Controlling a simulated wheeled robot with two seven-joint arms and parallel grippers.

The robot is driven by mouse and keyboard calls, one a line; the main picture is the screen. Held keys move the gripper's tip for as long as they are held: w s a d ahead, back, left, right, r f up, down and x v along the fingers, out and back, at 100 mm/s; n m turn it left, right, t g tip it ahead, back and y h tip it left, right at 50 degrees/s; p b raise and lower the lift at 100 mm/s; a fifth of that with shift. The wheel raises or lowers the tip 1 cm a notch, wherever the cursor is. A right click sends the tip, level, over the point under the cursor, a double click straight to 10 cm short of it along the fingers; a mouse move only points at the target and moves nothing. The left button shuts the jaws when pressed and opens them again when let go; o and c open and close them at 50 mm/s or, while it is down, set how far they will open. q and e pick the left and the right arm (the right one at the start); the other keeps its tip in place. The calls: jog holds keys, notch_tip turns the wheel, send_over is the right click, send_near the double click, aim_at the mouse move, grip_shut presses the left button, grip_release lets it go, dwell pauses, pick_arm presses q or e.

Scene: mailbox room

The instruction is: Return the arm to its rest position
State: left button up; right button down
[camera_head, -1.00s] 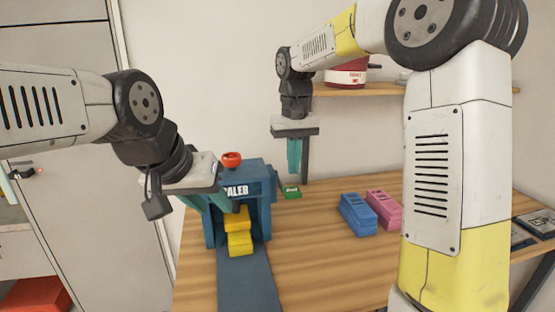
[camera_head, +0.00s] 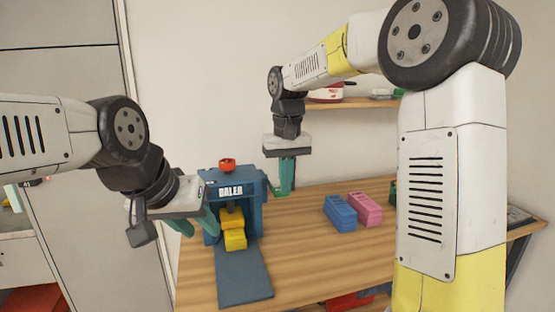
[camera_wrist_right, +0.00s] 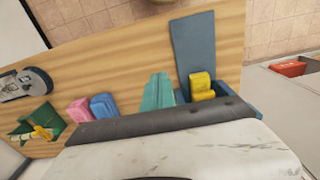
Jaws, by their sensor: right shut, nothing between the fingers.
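My right gripper (camera_head: 284,190) hangs down over the back of the table in the head view, its teal fingers together and empty. The fingers also show in the right wrist view (camera_wrist_right: 157,92), with nothing between them. My right arm's upper links cover the right part of the head view.
A blue block (camera_head: 340,213) and a pink block (camera_head: 365,209) stand on the wooden table (camera_head: 300,255). A shelf (camera_head: 350,104) is on the wall.

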jog(key=s+d+m+t+y, duration=0.1)
jog(key=s+d+t, duration=0.2)
jog(key=s+d, duration=0.3)
jog(key=s+d+r+m+t+y, duration=0.1)
jog(key=s+d+t, duration=0.2)
jog(key=s, duration=1.1)
jog(key=d, duration=0.3)
jog(key=shift+s+r, duration=0.15)
jog(key=shift+s, duration=0.15)
jog(key=c, duration=2.1)
grip_release()
jog(key=shift+d, duration=0.1)
